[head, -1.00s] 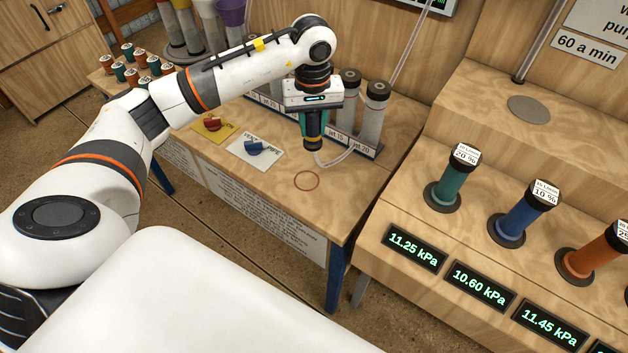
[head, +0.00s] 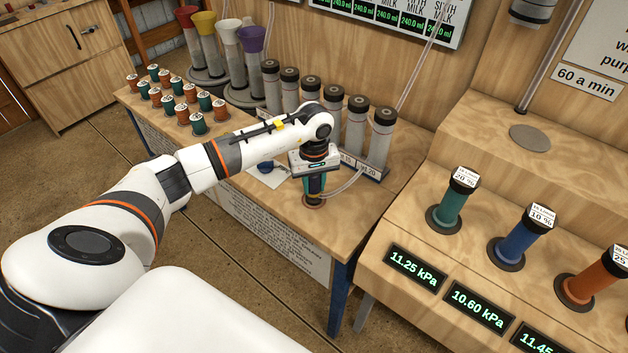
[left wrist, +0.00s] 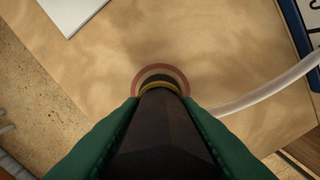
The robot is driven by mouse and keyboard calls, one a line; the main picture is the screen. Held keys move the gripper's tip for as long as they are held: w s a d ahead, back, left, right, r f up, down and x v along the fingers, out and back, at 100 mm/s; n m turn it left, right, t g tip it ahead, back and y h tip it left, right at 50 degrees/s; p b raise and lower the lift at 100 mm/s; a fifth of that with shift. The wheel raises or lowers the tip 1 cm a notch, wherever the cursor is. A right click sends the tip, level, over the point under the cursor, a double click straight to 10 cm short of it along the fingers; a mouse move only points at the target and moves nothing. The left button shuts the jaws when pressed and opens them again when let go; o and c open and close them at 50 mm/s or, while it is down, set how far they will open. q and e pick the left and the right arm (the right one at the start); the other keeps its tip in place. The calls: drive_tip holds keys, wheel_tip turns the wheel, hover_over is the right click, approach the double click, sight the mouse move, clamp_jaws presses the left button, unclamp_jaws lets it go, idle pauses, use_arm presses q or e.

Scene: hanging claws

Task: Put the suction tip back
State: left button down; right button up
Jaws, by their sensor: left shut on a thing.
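My left gripper (head: 314,186), with green fingers, is shut on the dark suction tip (left wrist: 163,135) and holds it upright, pointing down, over the wooden table. In the left wrist view the tip's brass-coloured end lies within the red ring (left wrist: 160,67) marked on the table. In the head view the tip's lower end is at the ring; whether it touches the wood I cannot tell. A pale tube (left wrist: 265,92) runs off to the right from the tip. My right gripper is not in view.
A row of clear cylinders with dark caps (head: 382,135) stands close behind the gripper. A white card (head: 268,177) with a blue piece lies to its left. Several coloured spools (head: 184,113) stand at the far left. A stepped stand with green (head: 452,200) and blue cylinders is on the right.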

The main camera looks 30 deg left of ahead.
use_arm(q)
drive_tip(key=shift+f+b, duration=0.15)
drive_tip(key=shift+b, duration=0.15)
drive_tip(key=c, duration=1.1)
unclamp_jaws()
drive_tip(key=shift+r+p, duration=0.3)
drive_tip(key=shift+p, duration=0.05)
drive_tip(key=shift+r, duration=0.25)
wheel_tip(320, 180, up, 11)
drive_tip(key=b, duration=0.2)
drive_tip(key=shift+r+b, duration=0.2)
drive_tip(key=shift+b, duration=0.15)
drive_tip(key=shift+f, duration=0.1)
